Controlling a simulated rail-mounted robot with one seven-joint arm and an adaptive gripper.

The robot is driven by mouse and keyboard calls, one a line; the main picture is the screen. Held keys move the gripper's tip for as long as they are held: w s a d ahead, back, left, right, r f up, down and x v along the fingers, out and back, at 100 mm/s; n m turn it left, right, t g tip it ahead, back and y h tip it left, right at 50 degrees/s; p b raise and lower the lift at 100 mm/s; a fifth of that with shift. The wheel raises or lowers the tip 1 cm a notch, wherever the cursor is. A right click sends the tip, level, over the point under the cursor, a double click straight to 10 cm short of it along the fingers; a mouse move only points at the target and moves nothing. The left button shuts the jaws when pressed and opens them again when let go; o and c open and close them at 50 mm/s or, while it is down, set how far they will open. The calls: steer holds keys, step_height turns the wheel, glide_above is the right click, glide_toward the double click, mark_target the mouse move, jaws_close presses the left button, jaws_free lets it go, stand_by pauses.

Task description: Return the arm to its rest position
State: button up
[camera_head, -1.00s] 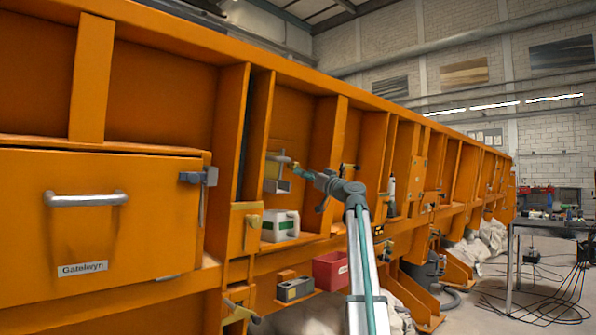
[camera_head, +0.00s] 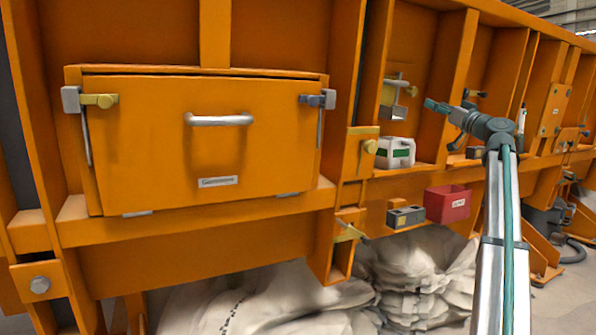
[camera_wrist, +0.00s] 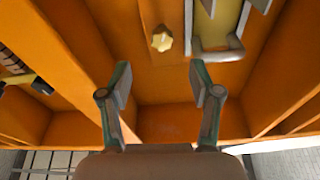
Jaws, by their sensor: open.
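My gripper (camera_wrist: 160,88) is open in the wrist view, with its two green-grey fingers apart and nothing between them. It faces the orange ribbed wall of the sandbed, where a pale yellow star knob (camera_wrist: 162,38) and a metal bracket with a handle (camera_wrist: 218,40) show beyond the fingertips. In the head view my gripper (camera_head: 436,106) is small, at the left end of my raised arm, in front of the orange wall. It is to the right of the yellow-and-grey latch fitting (camera_head: 397,98). My arm comes up from the lower right and bends left at the top.
A closed orange hatch door (camera_head: 150,140) with a handle and side latches fills the left. A white-green canister (camera_head: 395,152) stands on a ledge. A red bin (camera_head: 448,203) and a grey box (camera_head: 405,216) sit lower. Pale sacks (camera_head: 270,300) lie under the sandbed.

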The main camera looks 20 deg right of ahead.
steer(key=s+d+f+m+g+p, duration=0.2)
steer(key=f+p, duration=0.7)
steer(key=f, duration=0.1)
steer(key=s+d+f+m+g+p, duration=0.2)
steer(key=s+f+p, duration=0.1)
steer(key=f+p, duration=0.55)
steer(key=s+d+f+m+g+p, duration=0.2)
steer(key=f+m+p, duration=0.1)
steer(key=f+p, duration=0.6)
steer(key=s+a+f+g+y+p, duration=0.2)
steer(key=a+f+g+p, duration=0.2)
steer(key=a+f, duration=1.25)
steer(key=s+a+f+g+y+p, duration=0.15)
steer(key=a+f+g+p, duration=0.3)
steer(key=a+f, duration=1.2)
steer(key=s+a+f+n+g+p, duration=0.2)
steer(key=s+a+f+g, duration=0.2)
steer(key=s+a, duration=0.6)
steer(key=s+a+f+n+g+p, duration=0.1)
steer(key=s+a+f+g+p, duration=0.2)
steer(key=s+a, duration=0.75)
steer(key=s+a+n+g+h+p, duration=0.2)
steer(key=s+a+g+h, duration=0.1)
steer(key=s, duration=0.9)
steer(key=s+a+n+g+h+p, duration=0.1)
steer(key=s+a+g+h+p, duration=0.2)
steer(key=s, duration=0.9)
steer(key=shift+s+a+r+n+g, duration=0.4)
steer(key=shift+a+g, duration=0.15)
steer(key=shift+a, duration=0.6)
